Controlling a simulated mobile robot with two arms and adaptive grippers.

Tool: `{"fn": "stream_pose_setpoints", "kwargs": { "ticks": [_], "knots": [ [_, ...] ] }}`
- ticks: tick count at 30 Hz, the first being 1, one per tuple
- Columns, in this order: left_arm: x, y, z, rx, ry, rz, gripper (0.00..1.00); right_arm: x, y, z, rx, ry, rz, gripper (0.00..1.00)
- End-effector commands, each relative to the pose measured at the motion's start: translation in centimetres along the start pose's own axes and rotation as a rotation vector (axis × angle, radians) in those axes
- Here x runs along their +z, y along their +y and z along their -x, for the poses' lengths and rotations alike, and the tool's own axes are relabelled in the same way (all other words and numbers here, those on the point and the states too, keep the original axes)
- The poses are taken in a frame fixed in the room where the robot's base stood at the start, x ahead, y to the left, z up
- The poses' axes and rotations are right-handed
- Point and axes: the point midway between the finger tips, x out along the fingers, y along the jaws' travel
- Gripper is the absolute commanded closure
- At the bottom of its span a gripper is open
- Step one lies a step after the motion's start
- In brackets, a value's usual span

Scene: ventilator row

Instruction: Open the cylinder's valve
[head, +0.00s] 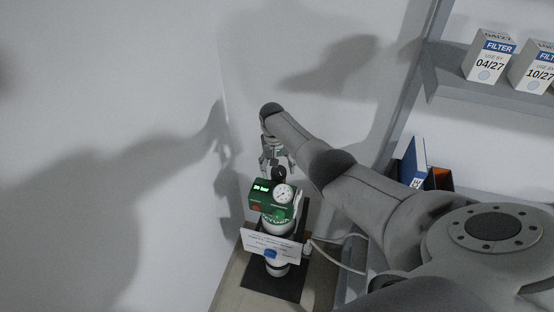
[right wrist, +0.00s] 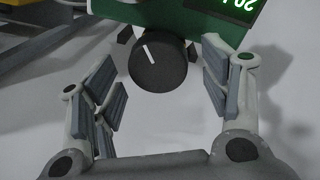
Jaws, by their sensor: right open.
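The white gas cylinder (head: 275,270) stands upright on a dark base near the wall corner, with a green valve head carrying a round gauge (head: 283,193) and a lit green display. The black valve knob (right wrist: 158,66), with a white mark, sticks out of the green housing (right wrist: 185,14) in the right wrist view. My right gripper (head: 277,165) is just above the valve head in the head view. In the right wrist view the right gripper (right wrist: 165,95) is open, its fingers on either side of the knob and apart from it. My left gripper is out of view.
A white card (head: 272,246) hangs on the front of the cylinder. A shelf (head: 480,97) at the upper right holds filter boxes (head: 488,57). A blue binder (head: 413,162) stands on a lower shelf. A pale hose runs right from the cylinder. Bare wall lies left.

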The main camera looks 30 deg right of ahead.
Motion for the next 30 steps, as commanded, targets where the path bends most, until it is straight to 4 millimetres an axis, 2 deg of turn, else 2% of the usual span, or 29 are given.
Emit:
{"fn": "stream_pose_setpoints", "kwargs": {
  "ticks": [8,21,25,30],
  "knots": [
    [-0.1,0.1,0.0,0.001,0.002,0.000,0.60,-0.1,0.0,2.4,-0.001,0.003,0.001,0.30],
    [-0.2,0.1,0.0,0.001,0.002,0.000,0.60,-0.1,0.0,10.0,-0.001,0.003,0.000,0.30],
    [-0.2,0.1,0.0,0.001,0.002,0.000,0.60,0.0,0.0,11.3,0.000,0.001,0.000,0.30],
    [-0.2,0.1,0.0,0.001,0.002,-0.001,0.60,0.0,0.0,11.8,0.000,0.000,-0.001,0.30]
  ]
}}
